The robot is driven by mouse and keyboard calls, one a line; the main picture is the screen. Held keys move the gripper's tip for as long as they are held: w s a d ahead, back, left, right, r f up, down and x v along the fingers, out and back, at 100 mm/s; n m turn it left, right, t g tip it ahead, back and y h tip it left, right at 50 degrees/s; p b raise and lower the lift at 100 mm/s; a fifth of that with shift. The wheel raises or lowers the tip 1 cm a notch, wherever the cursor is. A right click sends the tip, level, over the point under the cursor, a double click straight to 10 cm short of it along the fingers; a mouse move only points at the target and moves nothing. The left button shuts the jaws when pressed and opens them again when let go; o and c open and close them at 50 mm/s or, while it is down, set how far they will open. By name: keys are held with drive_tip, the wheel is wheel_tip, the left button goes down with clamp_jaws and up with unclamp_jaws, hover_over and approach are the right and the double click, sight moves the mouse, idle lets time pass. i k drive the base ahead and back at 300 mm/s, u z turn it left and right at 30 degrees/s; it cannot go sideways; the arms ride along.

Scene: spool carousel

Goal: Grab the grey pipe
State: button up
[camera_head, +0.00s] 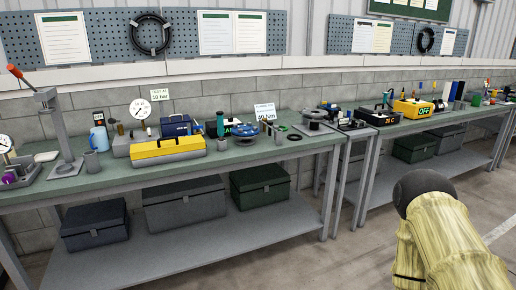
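I cannot pick out a grey pipe with certainty. A short grey cylinder (92,163) stands upright on the left workbench, beside a blue jug (99,139). My gripper does not show in this view. A pale yellow, streaked shape with a dark rounded end is at the lower right, likely part of my arm.
The left workbench (50,190) holds a lever press (58,135), a yellow case (168,150), a blue flanged wheel (245,132) and a black spool (313,115). Dark lidded boxes (94,224) sit on its shelf. A second bench continues right. Floor (480,200) is clear at right.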

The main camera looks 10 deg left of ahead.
sight(91, 157)
drive_tip(key=u, duration=0.45)
drive_tip(key=i, duration=1.55)
drive_tip(key=u, duration=0.9)
